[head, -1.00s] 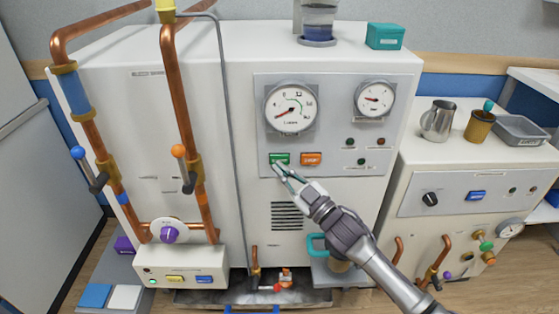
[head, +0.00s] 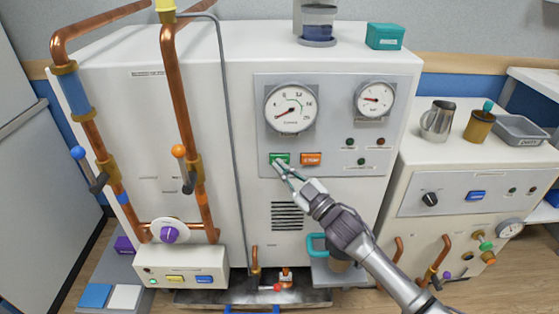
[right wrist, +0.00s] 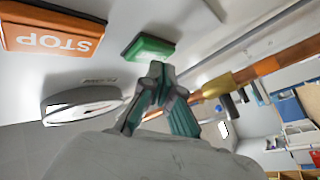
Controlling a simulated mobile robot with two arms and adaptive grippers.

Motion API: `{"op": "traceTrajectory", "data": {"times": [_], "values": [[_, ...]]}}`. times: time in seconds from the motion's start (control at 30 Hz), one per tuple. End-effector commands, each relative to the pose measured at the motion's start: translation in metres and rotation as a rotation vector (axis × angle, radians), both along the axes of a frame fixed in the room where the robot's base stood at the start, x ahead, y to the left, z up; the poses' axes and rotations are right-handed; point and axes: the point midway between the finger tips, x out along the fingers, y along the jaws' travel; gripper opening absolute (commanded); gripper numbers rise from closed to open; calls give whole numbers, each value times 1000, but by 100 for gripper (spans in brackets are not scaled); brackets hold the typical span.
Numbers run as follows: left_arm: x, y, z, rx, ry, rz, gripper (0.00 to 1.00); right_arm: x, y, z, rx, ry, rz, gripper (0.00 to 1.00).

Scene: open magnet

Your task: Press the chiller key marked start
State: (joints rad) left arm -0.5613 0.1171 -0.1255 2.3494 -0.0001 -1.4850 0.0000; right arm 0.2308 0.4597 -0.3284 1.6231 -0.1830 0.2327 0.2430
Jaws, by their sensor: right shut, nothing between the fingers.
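The green key (head: 280,158), whose white label I cannot read, sits on the grey chiller panel (head: 330,100), left of the orange STOP key (head: 311,159). In the right wrist view the green key (right wrist: 148,48) and the orange STOP key (right wrist: 50,30) appear upside down. My right gripper (head: 279,165) is shut and empty. Its tips are at the lower edge of the green key, and in the wrist view the shut tips (right wrist: 156,70) are close beside it. I cannot tell whether they touch it. My left gripper is out of view.
Two round gauges (head: 291,108) are above the keys, with several small lamps (head: 350,142) to the right. A grey hose (head: 229,120) and copper pipes (head: 178,100) run at the left. A side unit (head: 450,180) stands at the right.

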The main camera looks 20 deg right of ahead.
Motion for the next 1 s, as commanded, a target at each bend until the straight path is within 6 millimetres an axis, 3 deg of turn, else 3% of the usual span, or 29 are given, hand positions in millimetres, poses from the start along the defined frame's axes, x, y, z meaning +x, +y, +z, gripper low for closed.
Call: {"op": "traceTrajectory", "data": {"times": [1.0], "values": [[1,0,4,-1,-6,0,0,8,-3,0,0,0,0,0]]}}
